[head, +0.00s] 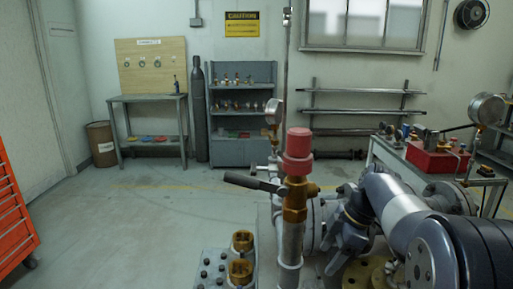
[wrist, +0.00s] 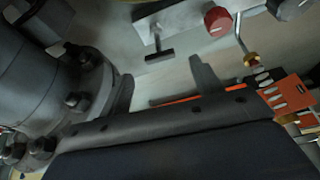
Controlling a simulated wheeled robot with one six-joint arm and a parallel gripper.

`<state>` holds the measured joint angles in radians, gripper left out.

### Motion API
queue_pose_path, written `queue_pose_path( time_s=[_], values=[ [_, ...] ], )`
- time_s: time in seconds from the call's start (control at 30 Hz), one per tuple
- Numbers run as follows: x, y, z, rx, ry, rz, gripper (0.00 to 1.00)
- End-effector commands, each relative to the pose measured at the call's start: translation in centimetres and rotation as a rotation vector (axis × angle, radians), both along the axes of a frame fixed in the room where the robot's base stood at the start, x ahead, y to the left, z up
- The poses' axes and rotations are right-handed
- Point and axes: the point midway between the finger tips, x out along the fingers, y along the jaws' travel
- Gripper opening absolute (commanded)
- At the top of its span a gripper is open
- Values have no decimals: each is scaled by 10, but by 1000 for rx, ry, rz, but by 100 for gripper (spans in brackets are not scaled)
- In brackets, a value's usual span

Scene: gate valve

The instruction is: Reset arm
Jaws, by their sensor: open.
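My arm (head: 405,215) reaches in from the lower right of the head view. My gripper (head: 338,250) hangs beside the flanged pipe, right of the brass valve fitting (head: 295,200). In the wrist view my gripper (wrist: 163,85) shows two dark fingers spread apart, with nothing held between them. The valve fitting carries a red cap (head: 298,150) and a black lever (head: 255,183) that points left. The gripper is apart from the lever and cap. Its fingertips are hard to make out in the head view.
A bolted flange (wrist: 90,85) is close on the left of the wrist view. A pressure gauge (head: 488,108) and a red box (head: 432,160) on a cart are at the right. Brass fittings (head: 241,270) stand at the bottom. The floor (head: 140,220) at left is clear.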

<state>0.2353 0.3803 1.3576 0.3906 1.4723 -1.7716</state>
Motion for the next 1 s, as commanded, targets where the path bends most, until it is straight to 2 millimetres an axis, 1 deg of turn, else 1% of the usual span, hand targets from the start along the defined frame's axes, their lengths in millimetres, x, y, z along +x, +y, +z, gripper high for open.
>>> queue_pose_path(
  time_s=[0.03,0.2,0.23,0.3,0.77,0.8,1.0],
  values=[
    [0,-4,12,-1,-3,-1,62],
    [-1,-18,43,-2,-4,-2,62],
    [-2,-17,42,-1,0,0,62],
    [-2,-9,21,0,6,2,62],
    [1,26,-64,0,5,2,62],
    [1,25,-60,-1,-1,-44,62],
    [1,24,-59,0,-1,-227,62]
  ],
)
